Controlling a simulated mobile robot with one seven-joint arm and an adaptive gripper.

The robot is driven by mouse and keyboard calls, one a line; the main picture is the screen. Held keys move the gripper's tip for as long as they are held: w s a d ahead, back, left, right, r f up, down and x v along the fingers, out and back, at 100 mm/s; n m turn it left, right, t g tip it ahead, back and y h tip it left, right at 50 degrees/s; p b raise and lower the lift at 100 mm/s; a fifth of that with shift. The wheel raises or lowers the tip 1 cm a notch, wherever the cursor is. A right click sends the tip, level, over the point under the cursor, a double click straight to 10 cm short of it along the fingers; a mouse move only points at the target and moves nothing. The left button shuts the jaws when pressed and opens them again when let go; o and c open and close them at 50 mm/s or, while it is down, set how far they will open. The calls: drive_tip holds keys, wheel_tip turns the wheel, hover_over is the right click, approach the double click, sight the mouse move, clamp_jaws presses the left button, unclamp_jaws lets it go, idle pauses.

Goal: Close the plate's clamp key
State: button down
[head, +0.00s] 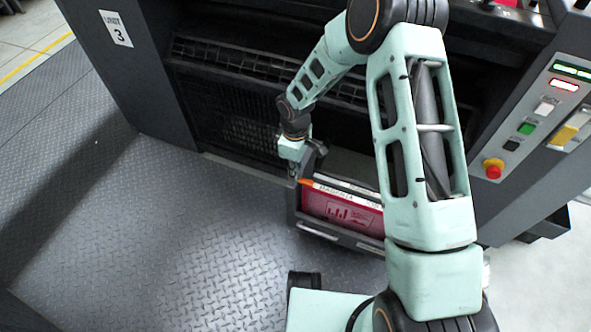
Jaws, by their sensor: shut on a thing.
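The plate, with a white strip lettered "MAGENTA" along its top edge and a magenta face (340,212) with white markings, sits in a dark pulled-out tray (300,222) low on the machine. A small orange piece, which looks like the clamp key (307,183), shows at the left end of the strip. My gripper (297,176) points down at that end, its fingertips at the orange piece. The jaws are small and partly hidden here, but they are shut on the key. The key's exact turn is too small to tell. My forearm hides the tray's right end.
The dark ink unit (235,95) with a grille stands behind the tray, and its panel is marked "UNIT 3" (117,30). A control panel with a red stop button (493,168) is at the right. The tread-plate floor (170,245) on the left is clear.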

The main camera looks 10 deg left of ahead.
idle(0.4)
drive_tip(key=c, duration=1.9)
unclamp_jaws()
drive_tip(key=shift+c, duration=0.2)
wheel_tip(320, 180, up, 12)
